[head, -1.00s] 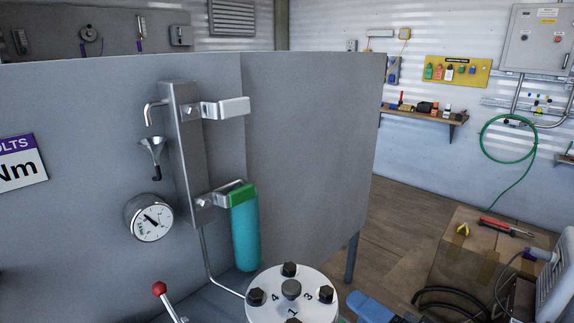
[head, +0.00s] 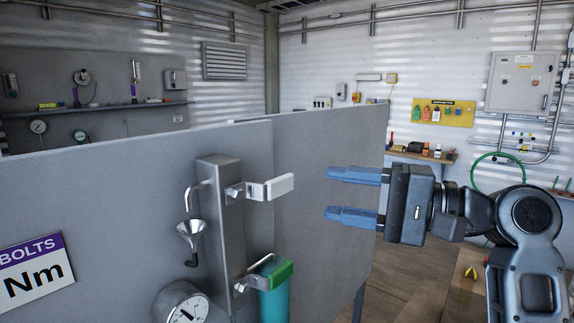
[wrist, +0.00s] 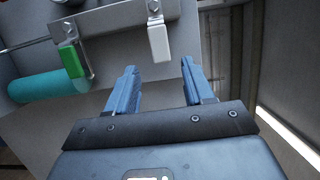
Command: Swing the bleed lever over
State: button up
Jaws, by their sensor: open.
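A grey upright block (head: 222,215) on the grey panel carries two levers. The upper lever has a pale grey handle (head: 278,186) pointing right; it also shows in the wrist view (wrist: 159,42). The lower lever has a green handle (head: 280,274), seen in the wrist view too (wrist: 72,60). I cannot tell from any label which is the bleed lever. My gripper (head: 328,193) is open and empty, its blue fingers pointing left, to the right of the pale handle and apart from it. In the wrist view the pale handle lies just beyond the fingertips (wrist: 158,68).
A teal cylinder (head: 275,304) stands below the green handle. A bent spout (head: 196,192), a funnel (head: 191,236) and a round gauge (head: 181,304) are left of the levers. The panel (head: 330,150) runs behind my gripper.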

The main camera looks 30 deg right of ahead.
aim_at(285, 186)
jog(key=b+x, duration=0.2)
jog(key=x, duration=0.6)
jog(key=shift+p, duration=0.35)
jog(key=c, duration=0.8)
